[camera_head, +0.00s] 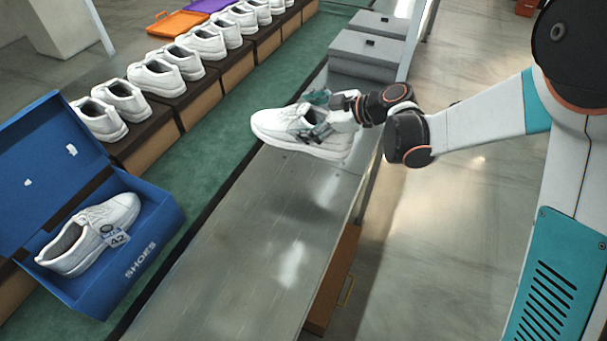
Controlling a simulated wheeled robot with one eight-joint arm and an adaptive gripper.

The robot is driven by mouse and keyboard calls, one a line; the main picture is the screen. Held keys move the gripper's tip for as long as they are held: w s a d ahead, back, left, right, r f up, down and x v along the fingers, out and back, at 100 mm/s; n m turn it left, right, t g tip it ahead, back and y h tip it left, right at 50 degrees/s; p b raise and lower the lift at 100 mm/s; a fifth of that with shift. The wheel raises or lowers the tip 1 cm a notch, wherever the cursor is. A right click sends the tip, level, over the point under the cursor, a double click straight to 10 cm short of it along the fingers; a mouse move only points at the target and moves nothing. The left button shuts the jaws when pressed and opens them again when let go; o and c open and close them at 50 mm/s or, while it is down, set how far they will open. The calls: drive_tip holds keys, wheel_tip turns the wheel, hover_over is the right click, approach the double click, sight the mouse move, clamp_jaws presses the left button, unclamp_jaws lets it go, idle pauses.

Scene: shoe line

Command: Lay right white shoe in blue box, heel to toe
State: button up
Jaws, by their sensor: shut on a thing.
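A white shoe (283,124) is held at its opening by my gripper (318,122), over the grey metal bench. Its toe points left and its heel is at the right, under the gripper. The gripper is shut on the shoe; the fingers partly hide its collar. I cannot tell exactly how far the sole is above the bench. The open blue box (160,228) stands at the lower left with its lid (45,165) tilted back. Another white shoe (92,234) with a size tag marked 42 lies inside, its toe pointing to the upper right.
The grey metal bench (255,265) is clear between gripper and box. A row of white shoe pairs (165,72) stands on boxes behind the green strip (225,110). Grey cases (367,52) stand at the bench's far end. Orange (177,23) and purple lids lie at the back.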

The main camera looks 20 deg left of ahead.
wheel_tip(320, 180, down, 19)
drive_tip(key=b, duration=0.6)
drive_tip(key=shift+r, duration=0.3)
drive_tip(key=o, duration=1.7)
drive_tip(key=shift+c, duration=0.2)
drive_tip(key=shift+d, duration=0.3)
drive_tip(key=p+v, duration=0.4)
drive_tip(key=v, duration=0.9)
drive_tip(key=shift+d, duration=0.2)
